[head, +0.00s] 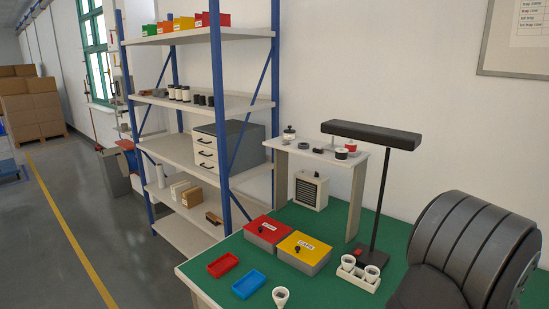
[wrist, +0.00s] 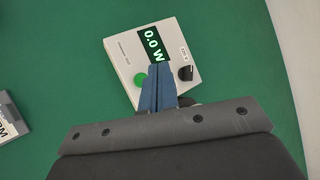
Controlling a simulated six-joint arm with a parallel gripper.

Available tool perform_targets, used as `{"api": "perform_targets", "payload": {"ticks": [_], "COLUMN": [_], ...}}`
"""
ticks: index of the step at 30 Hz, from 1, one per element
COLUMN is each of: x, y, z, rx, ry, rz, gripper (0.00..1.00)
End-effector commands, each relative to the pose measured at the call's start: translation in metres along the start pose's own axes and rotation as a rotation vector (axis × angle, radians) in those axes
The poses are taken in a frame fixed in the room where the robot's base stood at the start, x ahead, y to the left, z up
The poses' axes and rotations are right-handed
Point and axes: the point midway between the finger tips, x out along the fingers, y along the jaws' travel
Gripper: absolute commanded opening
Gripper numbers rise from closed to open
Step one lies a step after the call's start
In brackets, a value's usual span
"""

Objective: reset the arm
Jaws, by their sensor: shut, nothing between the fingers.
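My gripper (wrist: 157,88) shows in the wrist view, its two blue-grey fingers shut together with nothing between them. It is above a white meter box (wrist: 127,53) on the green table. The box has a display reading 0.0 W, a green button (wrist: 140,81) and a black knob (wrist: 186,73). The fingers overlap the box's lower edge in the picture; I cannot tell the height between them. In the head view a large dark part of my arm (head: 470,250) fills the lower right, and my gripper is out of that view.
The green table (head: 225,262) holds a red-lidded box (head: 265,236), a yellow-lidded box (head: 305,252), red (head: 223,264) and blue (head: 248,284) trays, a white cup (head: 280,297) and a white holder with cups (head: 357,280). A black lamp (head: 372,133) stands behind. Shelving is at left.

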Motion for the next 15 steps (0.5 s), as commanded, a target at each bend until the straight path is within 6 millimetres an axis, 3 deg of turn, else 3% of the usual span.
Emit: {"api": "perform_targets", "payload": {"ticks": [2, 4, 7, 15], "x": [0.013, -0.001, 0.014, -0.030], "y": [0.010, -0.002, 0.011, -0.022], "z": [-0.009, 0.001, -0.010, 0.022], "rx": [0.005, -0.004, 0.004, -0.004], "ry": [0.000, 0.001, 0.000, 0.001], "rz": [0.004, -0.005, 0.002, -0.004], "gripper": [0.00, 0.00, 0.00, 0.00]}}
